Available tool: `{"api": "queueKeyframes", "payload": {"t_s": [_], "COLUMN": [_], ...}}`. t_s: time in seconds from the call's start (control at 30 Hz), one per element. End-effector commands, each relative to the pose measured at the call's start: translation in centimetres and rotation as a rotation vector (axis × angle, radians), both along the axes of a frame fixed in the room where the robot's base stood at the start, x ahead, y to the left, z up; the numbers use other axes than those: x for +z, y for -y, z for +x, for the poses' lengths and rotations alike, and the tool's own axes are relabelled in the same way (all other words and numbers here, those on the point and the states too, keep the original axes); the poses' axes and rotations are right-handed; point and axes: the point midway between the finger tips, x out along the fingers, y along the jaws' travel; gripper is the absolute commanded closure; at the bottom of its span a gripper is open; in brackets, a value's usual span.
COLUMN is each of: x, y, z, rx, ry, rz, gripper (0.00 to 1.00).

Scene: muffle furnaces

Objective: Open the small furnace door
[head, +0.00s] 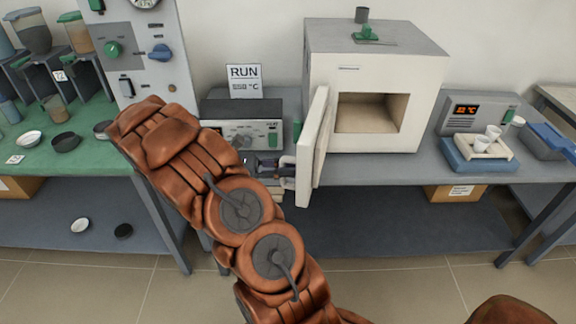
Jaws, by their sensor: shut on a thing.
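The small furnace (375,75) is a pale box with a grey top on the bench. Its cream door (312,150) stands swung open to the left, well away from the square chamber opening (368,113), which looks empty. My gripper (284,171) is at the door's outer left face, shut on the door handle. My brown arm hides part of the gripper's wrist, and the finger contact is small in the picture.
A grey control unit (243,125) with a RUN sign (244,81) stands left of the door, close behind my gripper. A blue tray (480,158) with white crucibles and a red-display unit (467,112) are at right. A green-topped bench (75,150) is at left.

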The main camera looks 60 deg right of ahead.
Motion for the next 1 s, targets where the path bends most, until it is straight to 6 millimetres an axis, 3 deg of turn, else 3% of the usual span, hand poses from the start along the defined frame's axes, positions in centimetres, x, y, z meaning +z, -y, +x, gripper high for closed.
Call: {"api": "queueKeyframes", "payload": {"t_s": [0.23,0.27,0.5,1.0], "x": [-0.09,-0.09,-0.06,-0.11], "y": [-0.38,-0.38,-0.17,-0.56], "z": [0.06,0.06,-0.02,0.81], "rx": [0.000,0.000,-0.002,0.000], "ry": [-0.001,-0.001,0.000,0.001], "rz": [0.003,0.003,0.001,0.002], "gripper": [1.00,0.81,0.57,0.57]}}
